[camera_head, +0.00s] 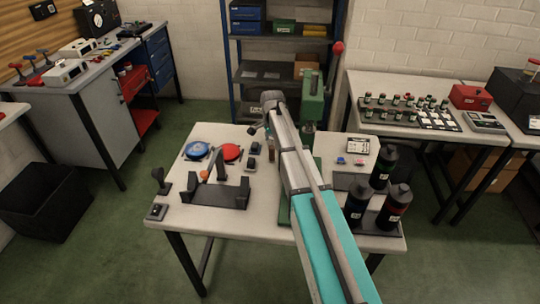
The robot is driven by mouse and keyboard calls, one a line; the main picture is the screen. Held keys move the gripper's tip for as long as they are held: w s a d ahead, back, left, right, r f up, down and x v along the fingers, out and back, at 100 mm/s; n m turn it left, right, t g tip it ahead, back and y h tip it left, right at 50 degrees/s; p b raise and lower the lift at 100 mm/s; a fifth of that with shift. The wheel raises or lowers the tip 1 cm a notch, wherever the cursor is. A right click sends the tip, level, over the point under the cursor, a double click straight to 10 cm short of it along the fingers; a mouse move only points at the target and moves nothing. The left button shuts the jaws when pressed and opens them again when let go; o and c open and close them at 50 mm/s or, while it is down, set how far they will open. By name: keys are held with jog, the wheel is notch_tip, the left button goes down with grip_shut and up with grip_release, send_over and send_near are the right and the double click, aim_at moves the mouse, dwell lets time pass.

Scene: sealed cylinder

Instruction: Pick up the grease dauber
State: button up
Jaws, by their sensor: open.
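I cannot tell for certain which small object is the grease dauber. One candidate is a dark upright-handled tool (159,181) at the left edge of the central table (265,222). My gripper (254,130) is small in the picture, at the far end of my arm, above the back part of the table. It is open, with nothing visible in it. It is apart from both candidates, to their right and farther back. My arm hides part of the table.
A blue dish (196,150) and a red dish (232,152) lie behind the cradle. A green press (312,100) stands at the back. Several dark bottles (383,166) stand at the right. The table's front strip is clear.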

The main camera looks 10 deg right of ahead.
aim_at(272, 147)
jog(key=shift+f+b, duration=2.65)
jog(key=shift+f, duration=0.1)
grip_shut()
jog(key=shift+r, duration=0.25)
notch_tip(272, 147, up, 10)
jog(key=p, duration=1)
jog(key=shift+f, duration=0.2)
